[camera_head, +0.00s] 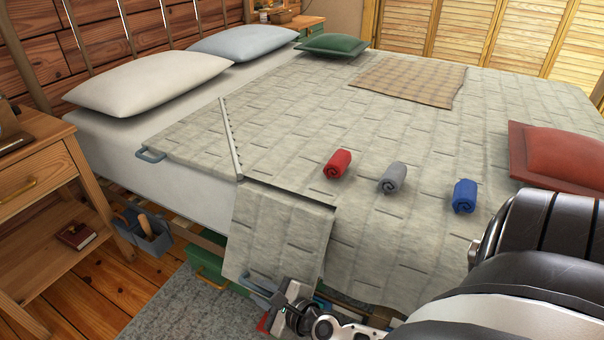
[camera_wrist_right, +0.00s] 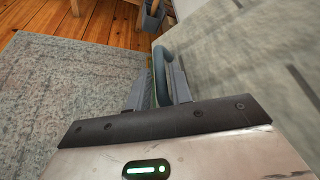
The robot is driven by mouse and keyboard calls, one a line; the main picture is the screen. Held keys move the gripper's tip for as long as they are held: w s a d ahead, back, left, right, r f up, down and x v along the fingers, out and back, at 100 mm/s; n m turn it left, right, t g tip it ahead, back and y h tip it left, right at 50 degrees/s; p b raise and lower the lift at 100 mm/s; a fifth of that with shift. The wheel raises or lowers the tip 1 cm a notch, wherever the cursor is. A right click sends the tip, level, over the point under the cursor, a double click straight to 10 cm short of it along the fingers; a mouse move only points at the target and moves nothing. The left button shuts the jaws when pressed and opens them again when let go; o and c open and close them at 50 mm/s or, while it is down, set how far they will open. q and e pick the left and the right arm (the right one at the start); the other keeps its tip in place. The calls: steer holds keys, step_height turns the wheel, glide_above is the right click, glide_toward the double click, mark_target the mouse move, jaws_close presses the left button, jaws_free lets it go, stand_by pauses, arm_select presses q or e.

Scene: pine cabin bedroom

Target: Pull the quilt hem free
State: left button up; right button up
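The grey-green quilt (camera_head: 400,140) covers most of the bed. A flap of its hem (camera_head: 280,235) hangs over the near side of the mattress. A blue-grey loop handle (camera_head: 258,288) is at the flap's lower edge; another loop handle (camera_head: 151,155) is at the quilt's corner near the pillows. My right gripper (camera_head: 283,303) is low beside the flap's bottom edge. In the right wrist view, its two fingers (camera_wrist_right: 160,90) are close on both sides of the loop handle (camera_wrist_right: 163,65) and appear shut on it. My left gripper is not in view.
A pale notched strip (camera_head: 230,138) lies on the quilt. Red (camera_head: 338,163), grey (camera_head: 392,178) and blue (camera_head: 465,196) rolls sit on top, near a red cushion (camera_head: 560,155). A nightstand (camera_head: 35,180) stands at left. A grey caddy (camera_head: 150,238) hangs by the bed frame.

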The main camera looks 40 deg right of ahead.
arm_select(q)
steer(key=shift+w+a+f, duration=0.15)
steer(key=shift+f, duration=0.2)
arm_select(e)
steer(key=v, duration=1.3)
steer(key=shift+s, duration=0.2)
